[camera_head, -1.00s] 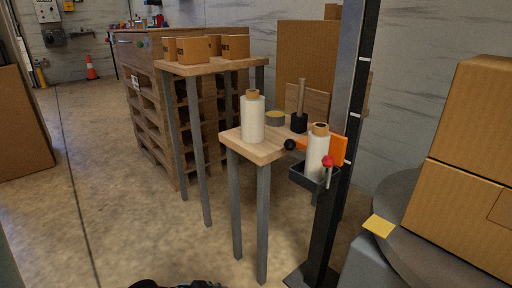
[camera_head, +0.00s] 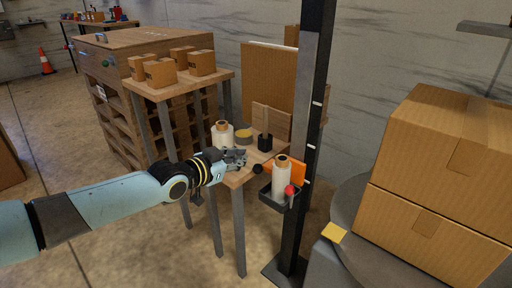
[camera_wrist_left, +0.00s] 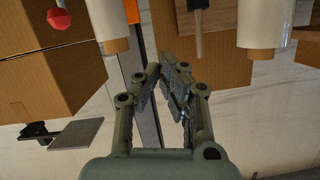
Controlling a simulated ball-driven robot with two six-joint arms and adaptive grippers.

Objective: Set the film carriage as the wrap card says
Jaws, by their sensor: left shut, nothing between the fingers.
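The film carriage (camera_head: 273,200) is a dark tray on a black mast (camera_head: 308,120) with white marks. It holds a white film roll (camera_head: 281,180) and has a red knob (camera_head: 289,190), an orange plate (camera_head: 297,172) and a black ball (camera_head: 257,169). In the wrist view the red knob (camera_wrist_left: 58,19) and roll (camera_wrist_left: 113,20) show upside down at the upper left. My left gripper (camera_head: 242,158) is shut and empty, just left of the carriage over the small table, apart from the black ball. A blank-looking yellow card (camera_head: 334,232) lies at lower right; no writing is legible. My right gripper is out of view.
The small wooden table (camera_head: 262,158) holds another film roll (camera_head: 222,135), a tape roll (camera_head: 243,135) and a black cup (camera_head: 265,143). A taller table (camera_head: 190,84) carries several small boxes. Large cartons (camera_head: 440,170) stand at right on a grey turntable (camera_head: 350,204).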

